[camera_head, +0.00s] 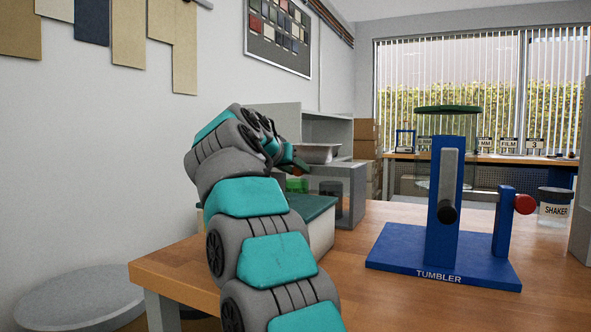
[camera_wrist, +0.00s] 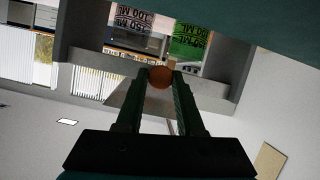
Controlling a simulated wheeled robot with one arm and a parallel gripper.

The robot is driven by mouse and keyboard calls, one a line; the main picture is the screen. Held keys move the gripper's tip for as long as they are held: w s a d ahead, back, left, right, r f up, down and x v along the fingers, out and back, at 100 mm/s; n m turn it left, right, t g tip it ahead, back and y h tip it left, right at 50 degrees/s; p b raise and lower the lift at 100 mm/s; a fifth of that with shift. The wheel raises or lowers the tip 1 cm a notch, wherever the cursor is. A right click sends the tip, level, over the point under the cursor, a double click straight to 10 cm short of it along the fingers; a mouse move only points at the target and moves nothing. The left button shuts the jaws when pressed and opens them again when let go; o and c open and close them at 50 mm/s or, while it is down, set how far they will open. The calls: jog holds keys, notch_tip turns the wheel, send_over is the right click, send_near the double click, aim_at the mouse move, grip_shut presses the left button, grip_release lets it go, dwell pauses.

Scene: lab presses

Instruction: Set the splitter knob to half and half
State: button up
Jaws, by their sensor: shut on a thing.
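The splitter looks like a grey housing (camera_head: 352,198) on the table, with a metal pan (camera_head: 317,152) on top. My gripper (camera_head: 297,164) is at its near left side, partly hidden by my own arm. In the wrist view, which looks upside down, my gripper (camera_wrist: 160,84) is shut on a round orange-brown knob (camera_wrist: 160,77) between its fingertips. The knob's pointer and setting marks cannot be made out. A green cup (camera_wrist: 193,43) and a clear cup (camera_wrist: 143,30) with ML marks show beyond the knob; the green cup (camera_head: 297,185) also shows in the head view.
A blue tumbler stand (camera_head: 443,245) with a black knob and a red knob stands right on the wooden table. A shaker jar (camera_head: 554,207) is behind it. A teal-topped box (camera_head: 318,226) lies below my arm. Table between box and tumbler is clear.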

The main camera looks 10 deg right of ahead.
grip_shut()
dwell(0.8)
